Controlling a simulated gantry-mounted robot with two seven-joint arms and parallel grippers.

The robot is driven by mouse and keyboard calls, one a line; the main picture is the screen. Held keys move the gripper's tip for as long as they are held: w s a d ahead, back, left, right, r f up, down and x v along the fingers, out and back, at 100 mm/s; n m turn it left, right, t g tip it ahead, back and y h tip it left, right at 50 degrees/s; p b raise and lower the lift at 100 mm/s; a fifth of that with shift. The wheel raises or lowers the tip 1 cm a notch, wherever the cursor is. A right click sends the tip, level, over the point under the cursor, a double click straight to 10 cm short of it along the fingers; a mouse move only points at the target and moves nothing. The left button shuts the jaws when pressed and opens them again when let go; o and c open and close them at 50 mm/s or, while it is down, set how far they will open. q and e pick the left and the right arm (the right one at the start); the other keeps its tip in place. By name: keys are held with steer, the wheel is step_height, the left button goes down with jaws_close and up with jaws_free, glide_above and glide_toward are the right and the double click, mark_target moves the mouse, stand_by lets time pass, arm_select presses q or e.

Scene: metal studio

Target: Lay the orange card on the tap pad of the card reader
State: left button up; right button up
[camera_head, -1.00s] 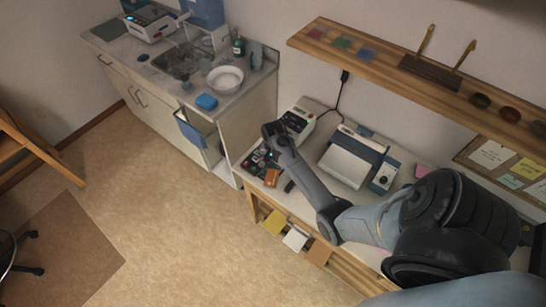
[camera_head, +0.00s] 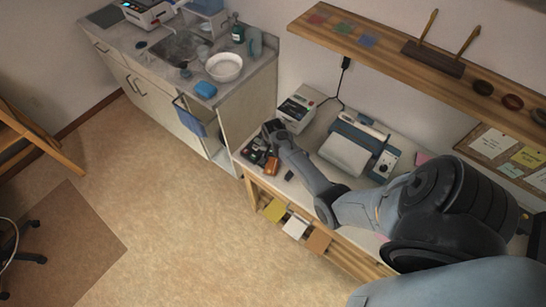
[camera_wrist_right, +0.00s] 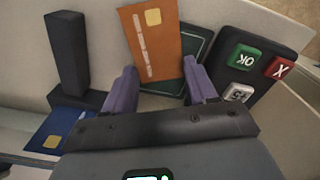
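The orange card (camera_wrist_right: 150,45), with a chip near its far end, sits between the two fingers of my right gripper (camera_wrist_right: 160,74) in the right wrist view. The fingers meet its two long edges near its close end. In the head view the card (camera_head: 272,165) shows below my right wrist. The card reader (camera_wrist_right: 255,50) has OK, X and other keys. Its dark green tap pad (camera_wrist_right: 202,48) is partly covered by the card, which overhangs to the pad's left. I cannot tell whether the card touches the pad. My left gripper is not in view.
A black stand (camera_wrist_right: 68,50) rises left of the card in the wrist view, with a blue card (camera_wrist_right: 58,130) by its base. On the bench, a white terminal (camera_head: 296,108) and a blue-white machine (camera_head: 348,150) stand behind and to the right. A shelf (camera_head: 400,55) hangs above.

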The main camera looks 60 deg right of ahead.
steer(key=c, duration=0.4)
steer(key=shift+w+d+f, duration=0.1)
steer(key=shift+w+d, duration=0.45)
steer(key=shift+d, duration=0.25)
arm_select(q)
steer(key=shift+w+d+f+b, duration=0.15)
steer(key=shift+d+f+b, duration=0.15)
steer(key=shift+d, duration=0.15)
arm_select(e)
steer(key=shift+d+f, duration=0.1)
steer(key=shift+d, duration=0.05)
steer(key=shift+c, duration=0.2)
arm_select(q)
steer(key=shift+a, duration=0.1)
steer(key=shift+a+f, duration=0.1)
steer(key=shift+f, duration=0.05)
arm_select(e)
steer(key=o, duration=1)
steer(key=shift+s+d+f, duration=0.1)
steer(key=shift+s+f, duration=0.05)
steer(key=shift+s, duration=0.05)
steer(key=shift+o, duration=0.2)
